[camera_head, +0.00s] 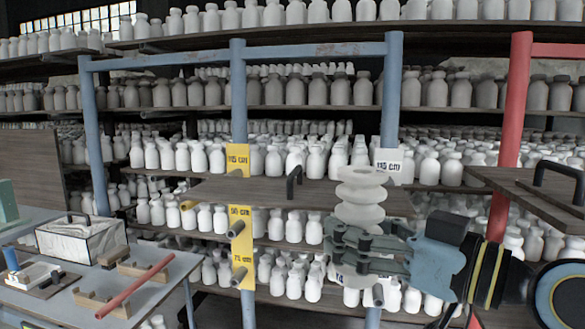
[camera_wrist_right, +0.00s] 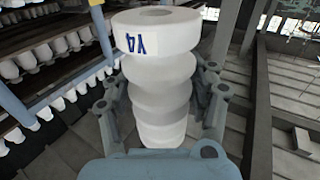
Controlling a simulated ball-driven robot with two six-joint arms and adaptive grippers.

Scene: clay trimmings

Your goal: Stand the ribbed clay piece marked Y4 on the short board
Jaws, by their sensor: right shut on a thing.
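The ribbed clay piece (camera_head: 361,196) is pale, with stacked rounded rings. It stands upright in my right gripper (camera_head: 352,248), whose fingers are shut around its lower part. In the right wrist view the piece (camera_wrist_right: 160,75) carries a blue Y4 mark on its upper ring, with gripper fingers on both sides. A wooden board (camera_head: 255,191) with a black handle lies behind the piece, partly hidden by it. Another wooden board (camera_head: 515,190) with a black handle is at the right. I cannot tell which is the short board. My left gripper is not in view.
Blue posts (camera_head: 238,100) and a red post (camera_head: 513,110) frame shelves full of pale bottles. Yellow height signs (camera_head: 239,222) hang on one post. A bench (camera_head: 140,312) at the lower left holds a box (camera_head: 82,240) and a red rod (camera_head: 135,286).

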